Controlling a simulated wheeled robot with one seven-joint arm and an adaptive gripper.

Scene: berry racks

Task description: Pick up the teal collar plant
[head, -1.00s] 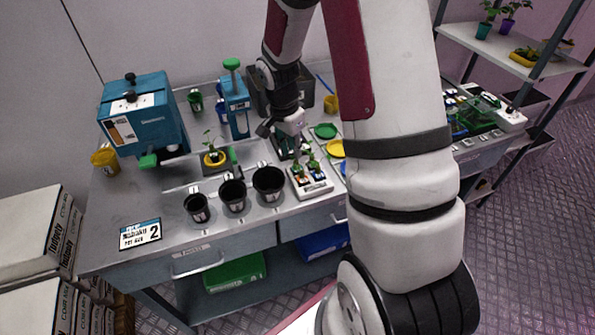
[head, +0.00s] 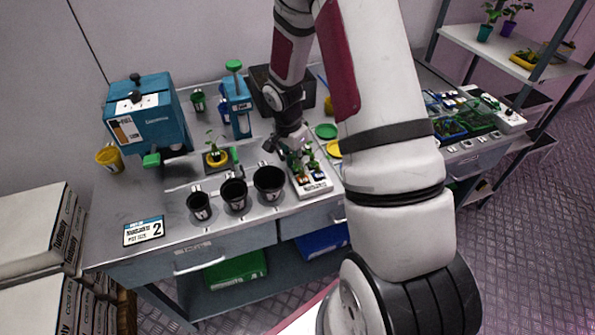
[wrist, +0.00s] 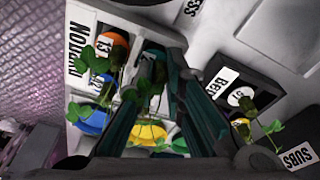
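My gripper (head: 291,150) is at the back edge of a white tray (head: 318,191) of small potted plants, low over it. In the wrist view its two dark fingers (wrist: 165,62) stand apart, with a gap between them. A blue-teal collar (wrist: 154,46) shows near the fingertips, partly hidden by leaves and the fingers. I cannot tell surely whether it is the teal collar plant. An orange collar (wrist: 116,42) is to its left, a blue collar (wrist: 90,118) lower left, and a yellow collar (wrist: 148,133) shows between the fingers.
Black pots (head: 234,195) stand in a row left of the tray. A plant with a yellow collar (head: 216,158) sits behind them. A teal machine (head: 146,115) and a blue press (head: 238,105) stand farther back left.

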